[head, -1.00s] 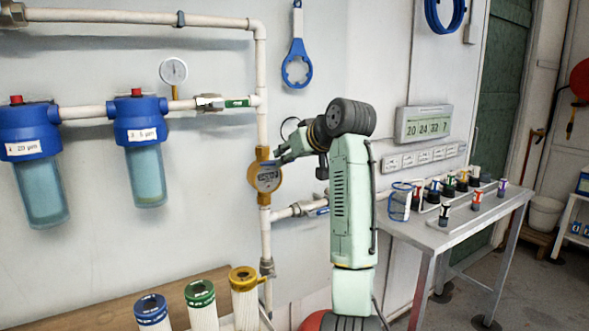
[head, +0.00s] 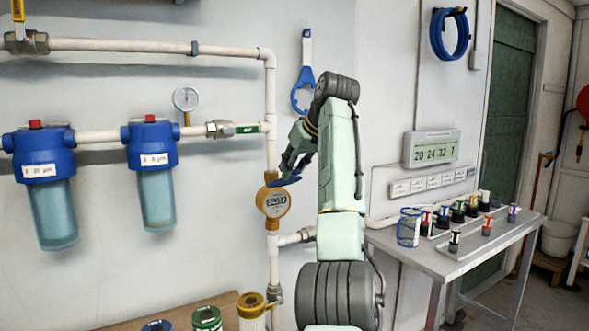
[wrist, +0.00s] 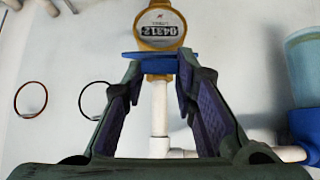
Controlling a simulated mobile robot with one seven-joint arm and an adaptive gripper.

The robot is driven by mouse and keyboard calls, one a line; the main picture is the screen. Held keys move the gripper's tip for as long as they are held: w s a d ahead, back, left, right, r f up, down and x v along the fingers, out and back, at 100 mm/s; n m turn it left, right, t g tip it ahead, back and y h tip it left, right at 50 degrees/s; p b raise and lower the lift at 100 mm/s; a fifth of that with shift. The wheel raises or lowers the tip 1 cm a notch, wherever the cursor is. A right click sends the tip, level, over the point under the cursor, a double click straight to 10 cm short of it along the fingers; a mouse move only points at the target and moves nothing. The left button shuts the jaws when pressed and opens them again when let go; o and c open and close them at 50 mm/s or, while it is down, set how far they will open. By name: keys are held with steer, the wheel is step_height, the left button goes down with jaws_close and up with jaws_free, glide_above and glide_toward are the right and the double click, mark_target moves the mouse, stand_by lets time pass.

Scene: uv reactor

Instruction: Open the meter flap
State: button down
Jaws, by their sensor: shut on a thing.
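The water meter (head: 273,201) is a yellow-bodied dial on the white vertical pipe. Its number face is uncovered and also shows in the wrist view (wrist: 160,28). The blue meter flap (head: 285,182) stands out from the face at its upper right edge, seen nearly edge-on. In the wrist view the flap (wrist: 156,57) is a thin blue strip beside the dial. My gripper (head: 289,173) is at the flap, its two fingers wide apart on the flap's opposite edges, which it grips. The fingertips partly hide the flap's ends.
Blue filter housings (head: 149,148) hang at the left, with a pressure gauge (head: 186,98) above the pipe. A blue wrench (head: 306,80) hangs on the wall. A metal table (head: 455,245) with small bottles stands at the right.

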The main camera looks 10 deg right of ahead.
steer(key=shift+f, duration=0.1)
stand_by(0.3)
steer(key=c, duration=1.3)
jaws_free()
steer(key=shift+r, duration=0.2)
steer(key=v, duration=1.1)
steer(key=shift+s+d+r, duration=0.1)
steer(key=shift+s+r, duration=0.15)
